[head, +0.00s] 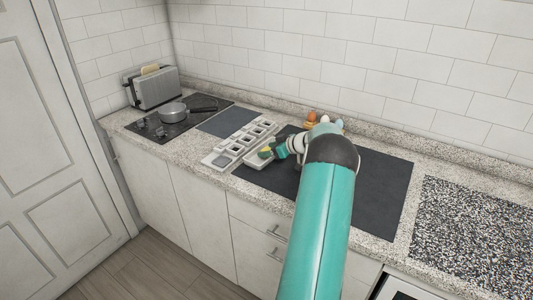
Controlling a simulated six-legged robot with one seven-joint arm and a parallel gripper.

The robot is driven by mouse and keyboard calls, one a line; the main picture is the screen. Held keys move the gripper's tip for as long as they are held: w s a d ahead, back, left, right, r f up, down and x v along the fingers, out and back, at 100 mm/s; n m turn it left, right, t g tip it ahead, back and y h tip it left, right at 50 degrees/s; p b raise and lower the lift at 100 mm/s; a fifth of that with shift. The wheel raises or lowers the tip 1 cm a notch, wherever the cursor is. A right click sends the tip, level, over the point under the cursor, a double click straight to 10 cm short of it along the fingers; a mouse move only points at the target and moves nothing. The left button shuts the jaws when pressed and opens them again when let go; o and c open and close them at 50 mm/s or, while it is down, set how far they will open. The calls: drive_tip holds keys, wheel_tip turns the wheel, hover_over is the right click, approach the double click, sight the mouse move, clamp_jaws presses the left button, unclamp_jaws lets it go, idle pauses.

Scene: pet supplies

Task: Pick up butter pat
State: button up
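A small yellow patch (266,149), which may be the butter pat, shows at a small pale dish (250,163) on the counter. My gripper (272,152) is at the far end of my teal arm, low over this dish and right beside the yellow patch. The fingers are too small and partly hidden, so I cannot tell whether they are open or shut, or whether they touch the yellow patch.
A pale compartment tray (221,160) lies left of my gripper. Farther left are a saucepan (173,112) on a black hob and a toaster (153,88) with bread. Eggs (311,116) stand behind my arm. The dark mat (385,185) right of my arm is clear.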

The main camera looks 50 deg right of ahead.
drive_tip(key=c, duration=0.9)
drive_tip(key=shift+o, duration=0.2)
